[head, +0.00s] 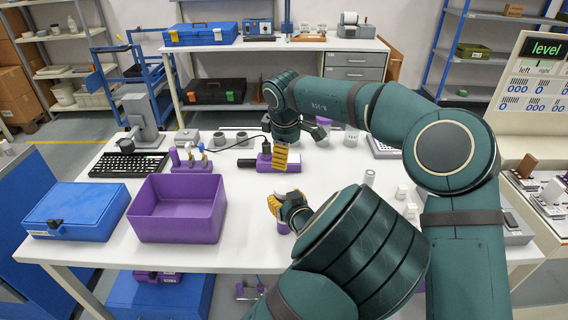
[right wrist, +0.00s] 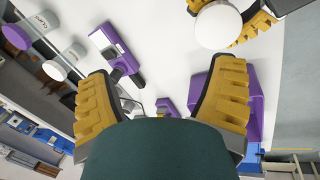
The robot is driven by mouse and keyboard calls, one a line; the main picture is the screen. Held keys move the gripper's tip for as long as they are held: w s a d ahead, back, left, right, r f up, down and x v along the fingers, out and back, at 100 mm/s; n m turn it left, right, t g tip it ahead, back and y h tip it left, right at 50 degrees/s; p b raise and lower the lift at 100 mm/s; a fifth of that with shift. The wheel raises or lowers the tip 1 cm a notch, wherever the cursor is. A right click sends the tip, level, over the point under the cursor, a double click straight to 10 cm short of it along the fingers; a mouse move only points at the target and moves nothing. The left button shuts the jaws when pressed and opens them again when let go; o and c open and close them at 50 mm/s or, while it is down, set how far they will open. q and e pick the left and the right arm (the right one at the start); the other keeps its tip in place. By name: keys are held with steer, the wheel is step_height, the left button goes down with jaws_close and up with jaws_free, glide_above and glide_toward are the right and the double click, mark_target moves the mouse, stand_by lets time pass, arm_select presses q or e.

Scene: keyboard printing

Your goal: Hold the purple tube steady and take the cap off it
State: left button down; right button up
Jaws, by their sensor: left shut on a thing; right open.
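My left gripper (head: 279,203) is shut on the purple tube (head: 283,228), whose purple lower part shows below the fingers in the head view. In the right wrist view a round white cap (right wrist: 218,26) faces up between the yellow fingers of the left gripper (right wrist: 245,25). The rest of the tube is hidden there. My right gripper (head: 281,158) is behind and above the left one, pointing down. In its own view the right gripper (right wrist: 160,95) is open, with nothing between its fingers; the cap is beyond its fingertips, to the upper right.
A purple bin (head: 178,222) and a blue case (head: 75,210) stand at the left. A purple device with a black part (head: 263,162) lies behind my grippers. A purple tool holder (head: 190,164) stands left of it.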

mark_target(284, 187)
steer(key=s+g, duration=0.2)
steer(key=s, duration=0.2)
steer(key=shift+s+a+f+m+g, duration=0.25)
steer(key=shift+s+a+m+g, duration=0.05)
steer(key=shift+a+g, duration=0.1)
steer(key=shift+s+f, duration=0.15)
steer(key=shift+s, duration=0.05)
steer(key=shift+f, duration=3.85)
steer(key=c, duration=1.3)
steer(key=o, duration=1.3)
steer(key=shift+c, duration=0.2)
steer(key=shift+r, duration=0.1)
